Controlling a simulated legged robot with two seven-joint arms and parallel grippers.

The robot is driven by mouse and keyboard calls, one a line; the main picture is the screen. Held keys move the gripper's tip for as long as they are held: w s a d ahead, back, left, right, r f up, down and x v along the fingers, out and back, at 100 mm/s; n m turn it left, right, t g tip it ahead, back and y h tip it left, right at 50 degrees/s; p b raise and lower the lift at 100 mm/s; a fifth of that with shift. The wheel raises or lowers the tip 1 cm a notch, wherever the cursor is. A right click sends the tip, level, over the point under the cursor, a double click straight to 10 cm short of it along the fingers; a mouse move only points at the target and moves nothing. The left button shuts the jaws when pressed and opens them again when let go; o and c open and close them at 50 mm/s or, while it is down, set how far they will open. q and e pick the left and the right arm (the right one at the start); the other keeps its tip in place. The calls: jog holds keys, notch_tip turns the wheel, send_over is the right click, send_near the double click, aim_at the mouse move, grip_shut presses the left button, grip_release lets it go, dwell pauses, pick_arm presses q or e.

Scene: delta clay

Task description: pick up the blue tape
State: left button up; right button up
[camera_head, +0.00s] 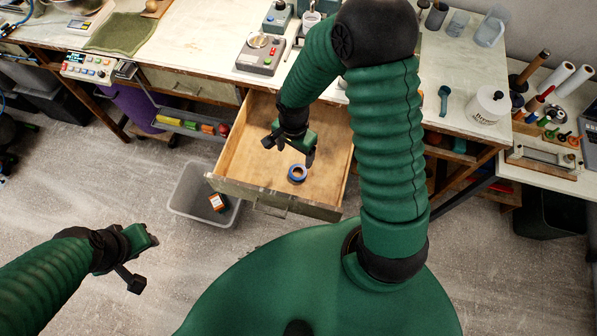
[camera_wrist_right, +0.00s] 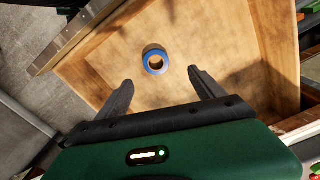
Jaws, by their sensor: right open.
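The blue tape (camera_head: 297,173) is a small ring with a tan inside, lying on the floor of the open wooden drawer (camera_head: 325,160) near its front. In the right wrist view the blue tape (camera_wrist_right: 155,66) lies beyond the fingertips, roughly between their lines. My right gripper (camera_head: 287,148) is above the drawer, open and empty, apart from the tape; its two fingers (camera_wrist_right: 160,84) show spread in the wrist view. My left gripper (camera_head: 146,262) is over the floor at the lower left, with its fingers apart and nothing between them.
The drawer's front panel (camera_head: 270,199) and side walls surround the tape. The workbench (camera_head: 205,40) above holds devices and a white canister (camera_head: 489,105). The drawer is otherwise empty.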

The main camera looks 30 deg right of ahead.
send_near(298, 174)
jog(key=shift+w+a+f, duration=0.1)
jog(key=shift+w+a, duration=0.4)
jog(key=f, duration=0.2)
jog(key=d+f, duration=0.1)
jog(key=f, duration=0.1)
jog(key=s+f, duration=0.1)
jog(key=f, duration=0.1)
jog(key=shift+d+f, duration=0.1)
jog(key=shift+d, duration=0.2)
jog(key=shift+f, duration=0.25)
jog(key=shift+w+a, duration=0.1)
jog(key=shift+a, duration=0.3)
jog(key=shift+a+r, duration=0.1)
jog(key=shift+c, duration=2.1)
jog(key=shift+d, duration=0.25)
jog(key=c, duration=0.7)
jog(key=shift+c, duration=1.4)
pick_arm(q)
jog(key=shift+f, duration=0.35)
pick_arm(e)
jog(key=shift+c, duration=0.2)
